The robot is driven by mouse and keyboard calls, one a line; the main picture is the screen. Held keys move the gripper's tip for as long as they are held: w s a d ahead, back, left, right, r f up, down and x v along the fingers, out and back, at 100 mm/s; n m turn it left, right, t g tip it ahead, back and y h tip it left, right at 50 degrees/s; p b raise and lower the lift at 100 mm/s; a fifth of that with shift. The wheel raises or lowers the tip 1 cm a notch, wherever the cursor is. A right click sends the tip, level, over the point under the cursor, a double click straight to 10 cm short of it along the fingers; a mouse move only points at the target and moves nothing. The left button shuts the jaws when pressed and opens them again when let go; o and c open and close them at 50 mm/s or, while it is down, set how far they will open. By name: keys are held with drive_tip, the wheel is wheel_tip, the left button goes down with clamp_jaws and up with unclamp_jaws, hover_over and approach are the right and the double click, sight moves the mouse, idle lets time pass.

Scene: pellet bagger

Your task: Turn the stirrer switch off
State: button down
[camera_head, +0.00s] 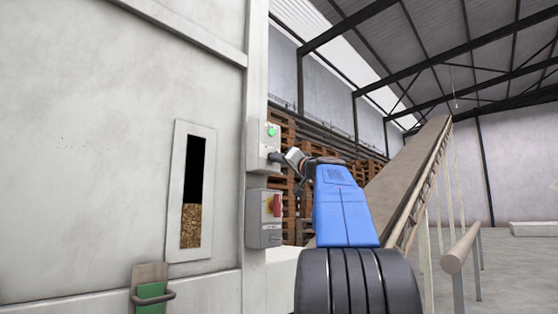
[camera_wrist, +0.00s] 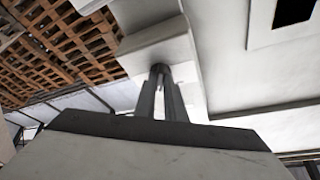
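An upper grey switch box (camera_head: 265,141) with a lit green lamp (camera_head: 271,131) is fixed to the white post at the machine's corner. My gripper (camera_head: 275,157) reaches from the right to the lower part of this box. In the wrist view, my gripper's two fingers (camera_wrist: 161,82) are close together, with a narrow gap, at a small dark knob (camera_wrist: 160,68) on the pale box (camera_wrist: 155,44). They appear shut on it. The fingers hide most of the knob, so its setting does not show. I cannot read any label naming the stirrer switch.
A lower grey box (camera_head: 257,232) with a red and yellow rotary switch (camera_head: 274,205) hangs just below. The machine wall (camera_head: 90,130) has a tall window (camera_head: 192,190) showing brown pellets. A sloping conveyor (camera_head: 405,185) and pallets (camera_head: 290,150) stand behind my arm.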

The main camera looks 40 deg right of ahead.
drive_tip(key=shift+d+n, duration=0.1)
drive_tip(key=shift+n, duration=0.3)
drive_tip(key=shift+d+n+y, duration=0.2)
drive_tip(key=shift+n+y, duration=1.25)
drive_tip(key=shift+n, duration=1.3)
drive_tip(key=shift+d+n+y, duration=0.15)
drive_tip(key=shift+n+y, duration=1.25)
drive_tip(key=shift+n, duration=1.3)
drive_tip(key=shift+d+n+y, duration=0.2)
drive_tip(key=shift+n+y, duration=1.25)
drive_tip(key=shift+n, duration=1.3)
drive_tip(key=shift+g, duration=0.3)
drive_tip(key=c, duration=1.8)
unclamp_jaws()
